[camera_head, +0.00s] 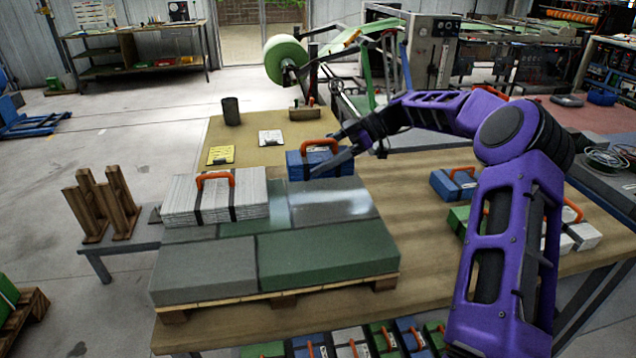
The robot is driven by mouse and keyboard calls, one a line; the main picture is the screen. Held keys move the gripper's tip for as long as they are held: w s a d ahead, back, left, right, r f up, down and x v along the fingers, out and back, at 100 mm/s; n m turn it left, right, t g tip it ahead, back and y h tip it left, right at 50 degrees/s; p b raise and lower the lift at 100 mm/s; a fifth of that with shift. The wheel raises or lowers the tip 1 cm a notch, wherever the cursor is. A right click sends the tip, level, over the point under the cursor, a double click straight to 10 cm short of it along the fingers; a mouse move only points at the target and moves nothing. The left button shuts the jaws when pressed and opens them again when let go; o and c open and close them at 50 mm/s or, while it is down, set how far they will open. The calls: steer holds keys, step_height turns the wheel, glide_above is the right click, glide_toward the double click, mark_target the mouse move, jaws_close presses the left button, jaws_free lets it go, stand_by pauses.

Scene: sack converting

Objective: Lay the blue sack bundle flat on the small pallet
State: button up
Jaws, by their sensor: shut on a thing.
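The blue sack bundle (296,169), with an orange handle and dark strap, is at the back right of the load on the small pallet (240,304). My gripper (330,152) reaches in from the right and is shut on the bundle at its handle side; the fingers partly hide it. The bundle looks level, but I cannot tell whether it touches the layer below. The pallet carries a layer of large grey and green sacks (325,250). A white bundle (240,203) with an orange handle lies flat on that layer at the left.
Another blue bundle (447,187) and green and white bundles lie on the table at right, partly behind my arm. Wooden blocks (104,205) are at left. The layer's front and middle are clear.

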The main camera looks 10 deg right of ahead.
mark_target(320, 191)
step_height(320, 191, down, 6)
steer(key=shift+r, duration=0.1)
steer(key=o, duration=1.2)
steer(key=shift+c, duration=0.2)
steer(key=v, duration=1.2)
